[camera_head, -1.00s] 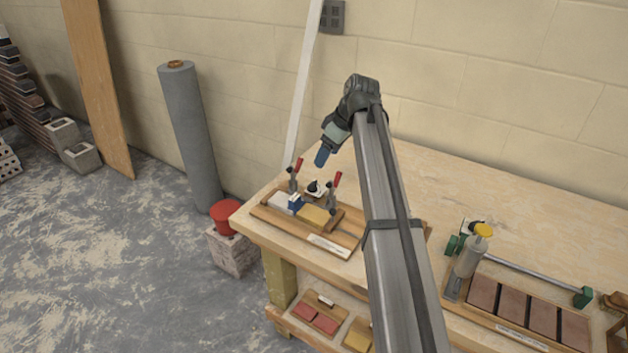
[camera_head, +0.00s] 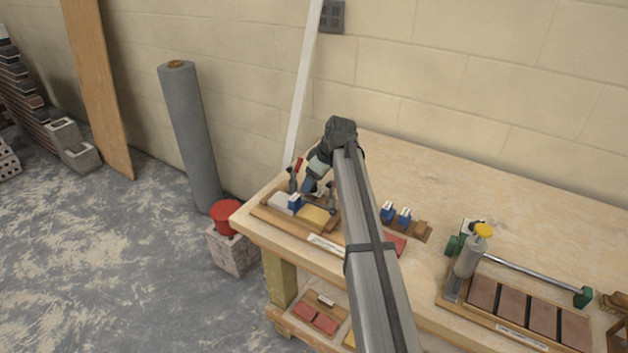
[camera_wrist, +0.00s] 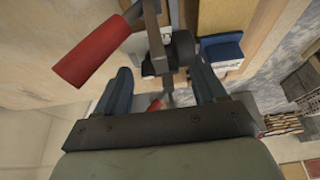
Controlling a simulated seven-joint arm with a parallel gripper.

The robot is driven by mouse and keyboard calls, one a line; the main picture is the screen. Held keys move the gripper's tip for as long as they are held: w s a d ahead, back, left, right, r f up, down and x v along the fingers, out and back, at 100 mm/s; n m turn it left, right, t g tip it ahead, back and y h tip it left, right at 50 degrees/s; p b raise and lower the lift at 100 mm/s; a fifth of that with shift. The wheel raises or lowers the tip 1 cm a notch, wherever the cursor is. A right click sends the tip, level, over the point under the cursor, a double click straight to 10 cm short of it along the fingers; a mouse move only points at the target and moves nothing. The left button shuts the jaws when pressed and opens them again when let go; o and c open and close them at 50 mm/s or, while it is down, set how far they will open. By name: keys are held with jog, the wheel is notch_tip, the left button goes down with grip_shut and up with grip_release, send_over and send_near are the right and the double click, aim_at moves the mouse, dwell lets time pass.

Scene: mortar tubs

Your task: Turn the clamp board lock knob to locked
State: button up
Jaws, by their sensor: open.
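The clamp board (camera_head: 270,217) lies at the left end of the bench, with a grey-white block, a yellow block and a blue piece on it. A red-handled toggle clamp (camera_head: 294,178) stands at its back left. My gripper (camera_head: 309,188) is low over the back of the board, pointing down, and hides the lock knob's place in the head view. In the wrist view my gripper (camera_wrist: 162,88) is open, its blue fingers apart. A red handle (camera_wrist: 95,50) and dark clamp metalwork show ahead of and between them. I cannot tell the knob's setting or whether the fingers touch anything.
To the right stand blue pieces (camera_head: 396,213) on a small board, then a rack with a yellow-topped grey cylinder (camera_head: 468,258) and several brown tiles (camera_head: 513,306). A red tub (camera_head: 227,217) stands left of the bench. The back of the bench is clear.

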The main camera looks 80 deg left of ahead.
jog(key=shift+c, duration=0.4)
jog(key=c, duration=1)
jog(key=shift+d+m, duration=0.1)
jog(key=shift+m, duration=0.3)
jog(key=m, duration=0.2)
jog(key=m+t, duration=0.1)
jog(key=shift+s+m+t+y, duration=0.15)
jog(key=shift+m+t+y, duration=0.15)
jog(key=shift+m+y, duration=0.1)
jog(key=m, duration=0.2)
jog(key=m+t, duration=0.1)
jog(key=m, duration=0.1)
jog(key=shift+s+m+t+y, duration=0.1)
jog(key=shift+m+t+y, duration=0.2)
jog(key=m+t, duration=0.1)
jog(key=m, duration=0.3)
jog(key=shift+s+t, duration=0.1)
jog(key=shift+t, duration=0.3)
jog(key=m+t+h, duration=0.1)
jog(key=m, duration=0.3)
jog(key=shift+s+m, duration=0.1)
jog(key=shift+m, duration=0.2)
jog(key=shift+t, duration=0.3)
